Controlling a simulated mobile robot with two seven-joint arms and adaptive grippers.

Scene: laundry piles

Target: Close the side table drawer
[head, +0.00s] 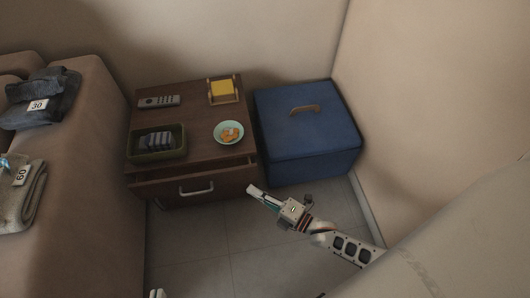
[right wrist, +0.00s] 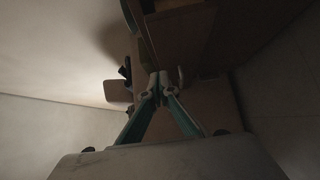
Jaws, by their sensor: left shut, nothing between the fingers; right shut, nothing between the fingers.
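The brown wooden side table (head: 195,104) stands against the back wall in the head view. Its drawer (head: 225,184) sits a little out from the table, with a dark gap above its front. A pale bar handle (head: 197,191) is on the drawer front. My right gripper (head: 251,189) is shut and empty near the right end of the drawer front; I cannot tell if it touches. In the right wrist view its fingers (right wrist: 160,82) meet near the brown furniture (right wrist: 175,35). Only the tips of my left gripper (head: 157,294) show at the bottom edge, shut and empty.
A blue storage box (head: 305,140) stands right of the table. On the table are a remote (head: 158,101), a green tray (head: 181,152), a plate (head: 222,138) and a yellow-topped holder (head: 234,99). A sofa (head: 85,190) with folded clothes is left. Tiled floor lies in front.

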